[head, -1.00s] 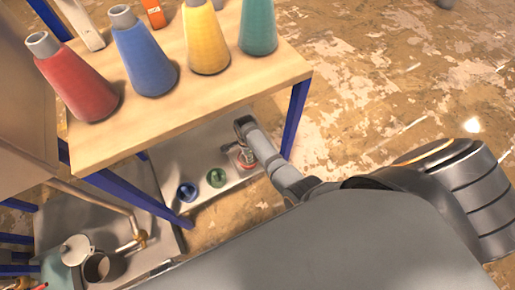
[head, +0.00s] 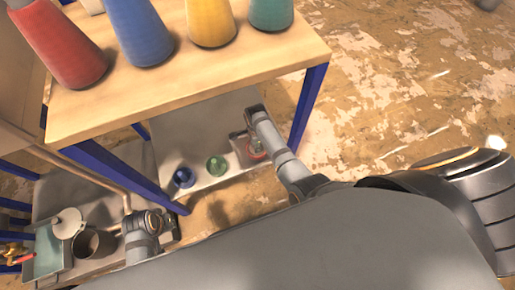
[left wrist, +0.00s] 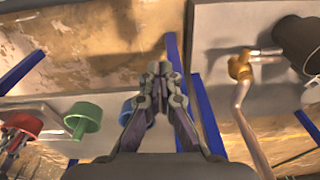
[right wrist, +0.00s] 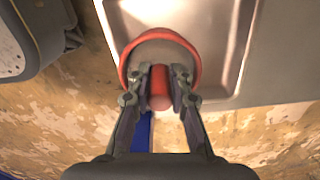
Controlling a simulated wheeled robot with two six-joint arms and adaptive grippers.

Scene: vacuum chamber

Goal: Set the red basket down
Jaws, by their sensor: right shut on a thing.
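The red basket (right wrist: 188,47) is a round bowl with a red rim and red handle, seen in the right wrist view. My right gripper (right wrist: 160,85) is shut on its handle. The basket is over a shallow metal tray (right wrist: 225,25); I cannot tell whether it touches the tray floor. In the head view my right arm partly hides the red basket (head: 257,154). The left wrist view shows the red basket (left wrist: 22,122) at the left edge. My left gripper (left wrist: 158,70) has its fingertips together and is empty.
A green basket (head: 216,166) and a blue basket (head: 184,177) stand on the low metal shelf. A wooden table (head: 200,85) with coloured cones overhangs it. A blue table leg (head: 309,105) stands by my right arm. A dark pot (head: 93,243) is at lower left.

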